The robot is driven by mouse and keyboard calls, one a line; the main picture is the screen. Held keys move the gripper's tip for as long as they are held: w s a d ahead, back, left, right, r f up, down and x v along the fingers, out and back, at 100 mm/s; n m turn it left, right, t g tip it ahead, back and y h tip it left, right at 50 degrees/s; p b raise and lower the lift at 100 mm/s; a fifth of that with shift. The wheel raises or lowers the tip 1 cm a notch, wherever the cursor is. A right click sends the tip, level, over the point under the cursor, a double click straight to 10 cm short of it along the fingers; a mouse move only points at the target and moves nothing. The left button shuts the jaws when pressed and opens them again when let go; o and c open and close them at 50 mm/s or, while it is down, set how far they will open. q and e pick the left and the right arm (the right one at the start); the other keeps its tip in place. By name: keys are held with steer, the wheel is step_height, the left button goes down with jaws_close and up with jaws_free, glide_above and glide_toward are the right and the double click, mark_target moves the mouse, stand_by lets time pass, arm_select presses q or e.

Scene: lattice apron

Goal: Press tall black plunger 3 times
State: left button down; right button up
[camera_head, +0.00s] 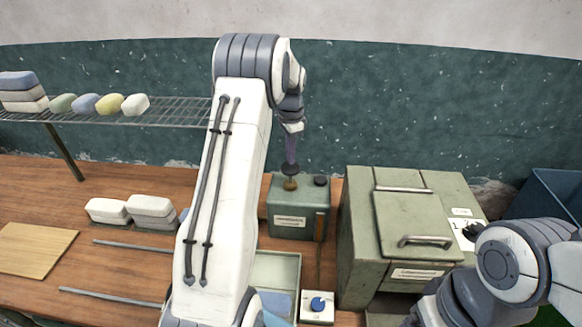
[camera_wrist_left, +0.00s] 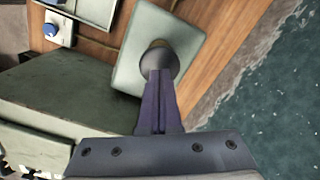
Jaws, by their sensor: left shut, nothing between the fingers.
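The tall black plunger (camera_head: 290,170) stands on the green box (camera_head: 290,228), with a brass collar under its dark cap. My left gripper (camera_head: 291,160) is shut and empty, pointing down with its fingertips at the cap. In the left wrist view the closed fingers (camera_wrist_left: 158,76) overlap the dark plunger cap (camera_wrist_left: 172,64), and the brass part shows beyond it. I cannot tell whether the tips touch or press the cap. A shorter black knob (camera_head: 320,180) sits to the right on the same box. My right arm shows at the lower right; its gripper is not visible.
A large green cabinet (camera_head: 360,240) with handles stands close to the right of the box. A white unit with a blue knob (camera_head: 318,305) and a green tray (camera_head: 290,265) are in front. A wire shelf (camera_head: 170,112) holds soaps at left. White blocks (camera_head: 150,206) lie on the table.

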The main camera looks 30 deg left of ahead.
mark_target(291, 167)
arm_select(q)
steer(key=shift+f, duration=0.15)
steer(key=shift+f+b, duration=1.1)
steer(key=shift+f, duration=0.85)
steer(key=shift+r+p, duration=1.85)
steer(key=shift+r, duration=0.25)
steer(key=shift+f, duration=0.2)
steer(key=shift+f+b, duration=1.2)
steer(key=shift+f, duration=0.7)
steer(key=shift+r+p, duration=1.7)
steer(key=shift+r, duration=0.35)
steer(key=shift+f, duration=0.1)
